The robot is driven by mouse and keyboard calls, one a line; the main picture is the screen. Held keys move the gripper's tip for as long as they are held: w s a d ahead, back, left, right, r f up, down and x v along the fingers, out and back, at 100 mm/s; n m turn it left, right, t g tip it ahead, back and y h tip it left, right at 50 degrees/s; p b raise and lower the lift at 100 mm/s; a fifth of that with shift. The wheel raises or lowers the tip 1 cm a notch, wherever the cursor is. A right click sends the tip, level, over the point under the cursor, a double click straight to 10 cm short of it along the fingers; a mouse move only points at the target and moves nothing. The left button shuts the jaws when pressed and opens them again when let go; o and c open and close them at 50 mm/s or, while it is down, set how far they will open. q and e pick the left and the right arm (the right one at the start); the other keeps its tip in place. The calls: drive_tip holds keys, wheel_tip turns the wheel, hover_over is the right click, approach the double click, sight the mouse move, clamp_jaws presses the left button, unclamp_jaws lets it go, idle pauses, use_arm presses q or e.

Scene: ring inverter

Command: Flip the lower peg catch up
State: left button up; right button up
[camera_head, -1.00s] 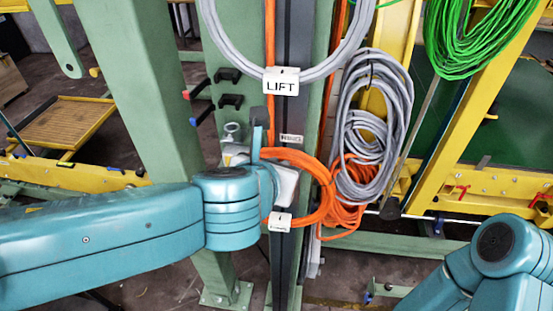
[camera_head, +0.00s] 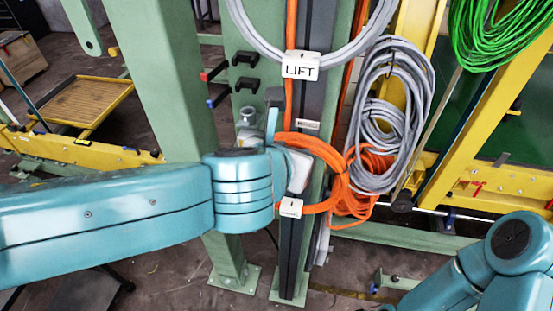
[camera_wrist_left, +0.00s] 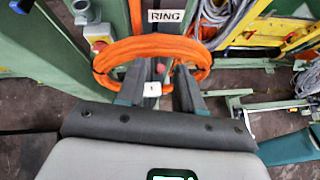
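An orange cable coil (camera_head: 325,150) hangs on the dark post at centre. A small white plate (camera_head: 291,208) sits at its lower front; it looks like the lower catch, though the peg is hidden. In the left wrist view this plate (camera_wrist_left: 152,90) is low between my fingers, with a small red knob (camera_wrist_left: 160,68) above it. My left gripper (camera_wrist_left: 159,74) is open, its two dark fingers apart in front of the coil; contact cannot be told. In the head view my arm hides most of it. My right arm shows at lower right, its gripper out of view.
Above, a grey cable loop (camera_head: 240,20) hangs behind a white LIFT plate (camera_head: 300,66). A grey coil (camera_head: 385,120) hangs to the right, a green coil (camera_head: 490,35) at top right. A green column (camera_head: 165,80) stands left. A valve-like fitting (camera_head: 248,118) sits beside the orange coil.

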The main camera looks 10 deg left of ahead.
use_arm(q)
drive_tip(key=v, duration=1.5)
drive_tip(key=shift+s, duration=0.25)
drive_tip(key=shift+w+d, duration=0.1)
